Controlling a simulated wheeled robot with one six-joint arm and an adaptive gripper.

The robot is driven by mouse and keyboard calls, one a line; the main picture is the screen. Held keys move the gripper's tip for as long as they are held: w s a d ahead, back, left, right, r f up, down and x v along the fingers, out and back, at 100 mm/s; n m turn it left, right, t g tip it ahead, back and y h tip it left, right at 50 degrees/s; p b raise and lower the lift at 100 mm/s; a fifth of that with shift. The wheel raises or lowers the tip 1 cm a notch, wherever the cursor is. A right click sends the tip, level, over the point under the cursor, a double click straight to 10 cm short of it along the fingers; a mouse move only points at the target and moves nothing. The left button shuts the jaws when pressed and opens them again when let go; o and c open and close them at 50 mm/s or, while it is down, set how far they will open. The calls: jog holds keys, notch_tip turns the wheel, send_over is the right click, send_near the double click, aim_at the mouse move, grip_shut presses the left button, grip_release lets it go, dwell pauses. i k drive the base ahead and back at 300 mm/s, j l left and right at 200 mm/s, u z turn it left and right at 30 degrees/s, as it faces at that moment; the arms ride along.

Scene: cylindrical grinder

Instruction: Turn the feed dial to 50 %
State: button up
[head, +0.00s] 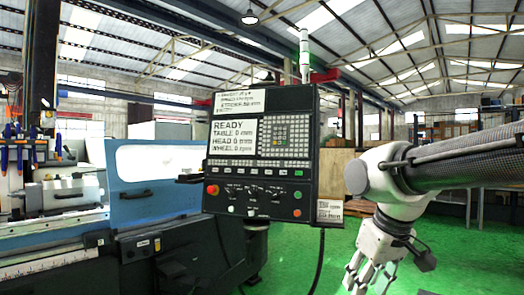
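The control panel (262,150) of the grinder is a dark upright box with a screen, a keypad and a lower row of switches and buttons. Several small dark dials (276,194) with white markings sit in that lower row. Which of them is the feed dial, and where it points, is too small to read. My gripper (368,283) hangs at the lower right, fingers pointing down, right of and below the panel and apart from it. Its fingers look spread with nothing between them.
A red mushroom button (212,190) is at the panel's lower left. A small label plate (330,212) sticks out at its lower right. The blue and grey grinder (150,225) fills the left. Green floor (300,265) is clear between the panel and my arm.

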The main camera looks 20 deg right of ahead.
aim_at(275, 195)
jog(key=i+l, duration=0.2)
jog(key=i, duration=0.2)
jog(key=i+l+z, duration=0.15)
jog(key=i, duration=0.25)
jog(key=i+l, duration=0.2)
jog(key=i, duration=0.2)
